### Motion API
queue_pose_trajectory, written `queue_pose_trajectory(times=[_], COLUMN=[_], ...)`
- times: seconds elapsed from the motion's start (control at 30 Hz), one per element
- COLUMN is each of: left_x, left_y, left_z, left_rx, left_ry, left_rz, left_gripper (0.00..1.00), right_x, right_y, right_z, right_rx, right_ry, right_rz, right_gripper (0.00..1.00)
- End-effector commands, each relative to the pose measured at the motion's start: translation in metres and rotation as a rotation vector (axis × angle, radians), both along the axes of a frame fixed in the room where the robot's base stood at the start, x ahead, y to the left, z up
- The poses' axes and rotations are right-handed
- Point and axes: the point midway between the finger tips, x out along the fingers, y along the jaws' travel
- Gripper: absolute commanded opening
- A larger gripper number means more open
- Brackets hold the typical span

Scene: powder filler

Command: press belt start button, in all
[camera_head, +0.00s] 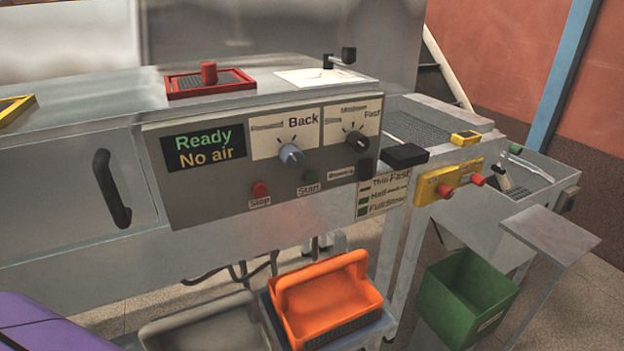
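The control panel (230,190) is on the front of the grey metal machine. The green start button (309,177), labelled "Start", sits low on the panel, right of the red stop button (260,189). The display (203,147) reads "Ready" in green and "No air" in yellow. Above the buttons are a blue-grey knob (291,155) by the labels "Forward" and "Back", and a black knob (356,141) by a speed label with "Slow" and "Fast". Neither of my grippers shows in the head view.
An orange carrier (325,292) stands low below the panel, next to a grey basin (205,322). A green bin (462,297) is at the lower right. A yellow panel with red knobs (449,184) is on the right. A black handle (110,188) sticks out at the left.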

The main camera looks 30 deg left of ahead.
Motion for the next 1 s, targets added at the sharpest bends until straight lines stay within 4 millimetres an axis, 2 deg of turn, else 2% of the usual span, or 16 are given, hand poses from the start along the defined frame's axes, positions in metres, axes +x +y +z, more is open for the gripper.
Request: queue_pose_trajectory(times=[1.0], left_x=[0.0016], left_y=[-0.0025], left_z=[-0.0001], left_rx=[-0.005], left_ry=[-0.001], left_rz=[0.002], left_gripper=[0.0], right_x=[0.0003], right_y=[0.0], right_z=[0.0], right_rx=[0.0], right_ry=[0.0], right_rz=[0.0], right_gripper=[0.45])
